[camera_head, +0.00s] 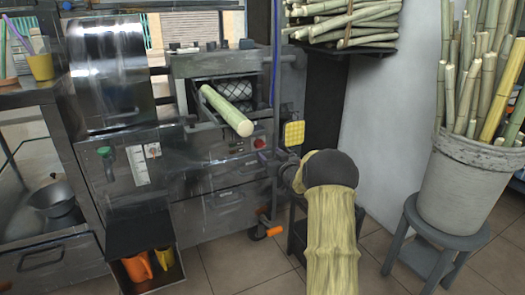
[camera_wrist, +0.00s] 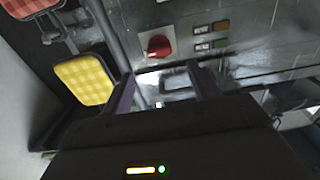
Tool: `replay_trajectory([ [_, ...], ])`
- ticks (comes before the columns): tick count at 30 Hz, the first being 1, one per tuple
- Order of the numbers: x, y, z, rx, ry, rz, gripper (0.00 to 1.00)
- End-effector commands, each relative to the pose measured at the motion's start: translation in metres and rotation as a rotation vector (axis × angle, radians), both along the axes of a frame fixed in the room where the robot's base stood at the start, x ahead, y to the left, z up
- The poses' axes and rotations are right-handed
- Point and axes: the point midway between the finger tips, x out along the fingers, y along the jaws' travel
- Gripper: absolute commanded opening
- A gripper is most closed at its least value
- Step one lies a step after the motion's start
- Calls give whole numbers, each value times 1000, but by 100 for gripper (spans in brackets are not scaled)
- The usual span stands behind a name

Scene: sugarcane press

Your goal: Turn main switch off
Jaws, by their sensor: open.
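The main switch appears to be the red rotary knob (camera_wrist: 157,46) on the grey metal front of the press. In the head view it is a small red spot (camera_head: 259,143), just up and left of my gripper (camera_head: 270,160). In the wrist view my gripper (camera_wrist: 165,78) is open, with its two dark fingers apart and nothing between them. The knob lies just beyond the fingertips, nearer the left finger, and no contact shows. I cannot tell the knob's set position.
A yellow pad (camera_wrist: 85,80) and a red pad (camera_wrist: 28,6) sit left of the knob in the wrist view. Small labelled buttons (camera_wrist: 220,27) are to its right. A cane (camera_head: 227,110) lies in the press opening. A stool (camera_head: 428,235) bears a bucket of canes (camera_head: 470,180).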

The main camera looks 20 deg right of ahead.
Motion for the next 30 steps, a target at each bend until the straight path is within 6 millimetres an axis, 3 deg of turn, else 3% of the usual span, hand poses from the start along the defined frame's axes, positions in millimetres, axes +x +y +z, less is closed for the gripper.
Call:
replay_trajectory([
  [16, 63, 2, -1, -1, -1, 1, 60],
  [30, 74, 3, 1, 0, -1, -1, 60],
])
